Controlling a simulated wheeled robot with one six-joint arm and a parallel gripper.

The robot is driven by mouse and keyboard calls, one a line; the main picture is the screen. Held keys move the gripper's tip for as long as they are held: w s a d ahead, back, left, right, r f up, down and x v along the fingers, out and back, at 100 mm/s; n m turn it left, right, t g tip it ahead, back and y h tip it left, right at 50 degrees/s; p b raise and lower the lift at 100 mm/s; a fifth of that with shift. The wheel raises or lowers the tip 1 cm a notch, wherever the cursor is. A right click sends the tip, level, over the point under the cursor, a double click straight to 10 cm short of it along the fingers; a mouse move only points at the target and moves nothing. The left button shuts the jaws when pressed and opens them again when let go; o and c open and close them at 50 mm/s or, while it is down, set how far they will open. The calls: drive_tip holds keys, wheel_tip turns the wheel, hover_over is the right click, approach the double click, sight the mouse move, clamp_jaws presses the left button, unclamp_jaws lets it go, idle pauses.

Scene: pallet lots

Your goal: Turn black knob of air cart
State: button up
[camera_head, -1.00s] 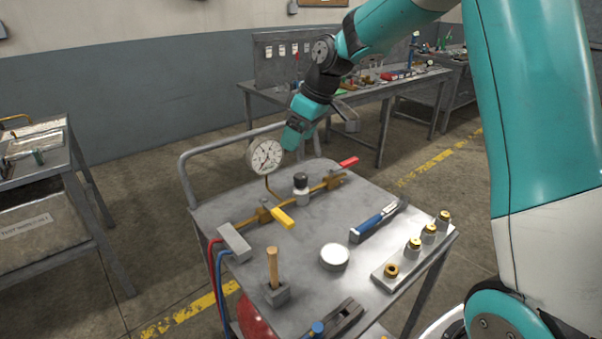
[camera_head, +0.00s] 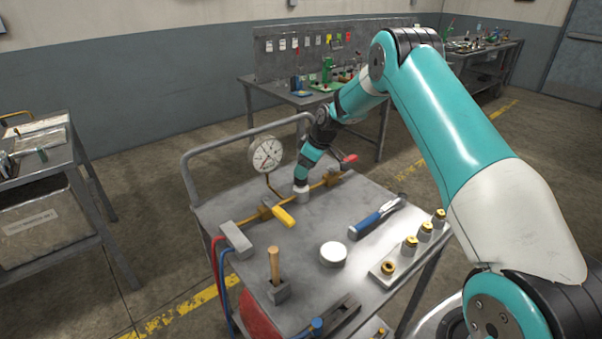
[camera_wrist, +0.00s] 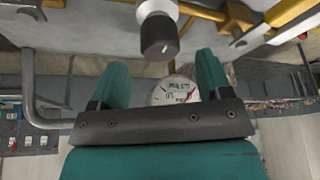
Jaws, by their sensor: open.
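The air cart (camera_head: 222,205) is a grey metal cart with a brass pipe along its back half. The black knob (camera_wrist: 160,38) shows in the wrist view at the top centre, on a pale cylindrical body, just beyond and between the two teal fingers. In the head view my gripper (camera_head: 301,182) hides the knob and only the pale body (camera_head: 301,194) below it shows. In the wrist view my gripper (camera_wrist: 168,78) is open with nothing between its fingers. I cannot tell whether a finger touches the knob.
A round gauge (camera_head: 266,154) stands close left of my gripper. A yellow lever (camera_head: 284,217) and a red lever (camera_head: 349,159) sit on the pipe.

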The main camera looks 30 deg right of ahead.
drive_tip(key=shift+p+x, duration=0.3)
drive_tip(key=shift+x, duration=2)
drive_tip(key=shift+c, duration=0.3)
drive_tip(key=c, duration=0.9)
